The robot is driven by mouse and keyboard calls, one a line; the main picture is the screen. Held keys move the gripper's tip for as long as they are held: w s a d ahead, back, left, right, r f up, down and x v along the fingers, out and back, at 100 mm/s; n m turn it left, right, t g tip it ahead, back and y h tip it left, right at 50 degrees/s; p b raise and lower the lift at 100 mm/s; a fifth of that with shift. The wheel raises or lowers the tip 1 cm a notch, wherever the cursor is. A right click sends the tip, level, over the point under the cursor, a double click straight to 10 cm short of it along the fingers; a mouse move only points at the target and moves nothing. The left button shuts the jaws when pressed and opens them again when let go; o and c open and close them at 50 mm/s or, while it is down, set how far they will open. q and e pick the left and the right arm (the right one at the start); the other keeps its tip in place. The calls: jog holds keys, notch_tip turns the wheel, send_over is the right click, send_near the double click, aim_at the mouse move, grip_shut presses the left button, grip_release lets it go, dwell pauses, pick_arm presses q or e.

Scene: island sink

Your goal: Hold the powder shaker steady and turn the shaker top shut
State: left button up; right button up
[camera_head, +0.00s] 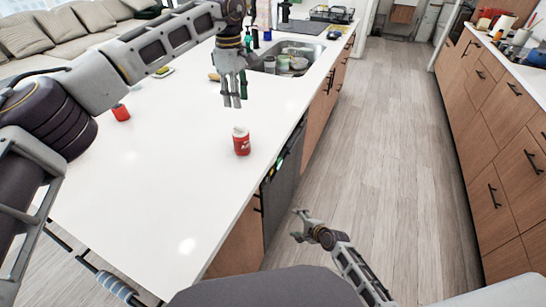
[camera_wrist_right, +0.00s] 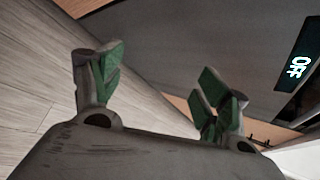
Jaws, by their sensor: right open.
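The powder shaker (camera_head: 242,146), a small red can with a pale top (camera_head: 240,131), stands upright on the white island counter near its right edge. My left gripper (camera_head: 232,104) hangs fingers-down above and behind the shaker, apart from it. Its fingers look close together, with nothing visible between them; how far they are parted is unclear. My right gripper (camera_head: 299,225) is low beside the island, over the floor, away from the shaker. In the right wrist view its green-padded fingers (camera_wrist_right: 160,85) are wide apart and empty.
A small red object (camera_head: 121,113) stands on the counter (camera_head: 150,195) at the left. The sink (camera_head: 290,60) with dishes lies beyond my left gripper. A dark appliance front (camera_head: 284,175) is below the counter edge. The counter around the shaker is clear.

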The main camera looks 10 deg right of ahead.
jog(key=w+a+r+m+t+y, duration=0.1)
jog(key=w+a+r+m+y, duration=0.15)
jog(key=r, duration=0.65)
jog(key=w+a+r+m+t+y, duration=0.1)
jog(key=w+a+r+m, duration=0.15)
jog(key=r, duration=0.55)
jog(key=m+t+y, duration=0.2)
jog(key=m+y, duration=0.2)
send_near(241, 139)
jog(key=shift+d+f, duration=1.15)
jog(key=shift+f, duration=0.05)
jog(key=shift+a, duration=0.1)
jog(key=shift+x, duration=6.8)
jog(key=shift+w+r, duration=0.1)
jog(key=shift+w, duration=0.05)
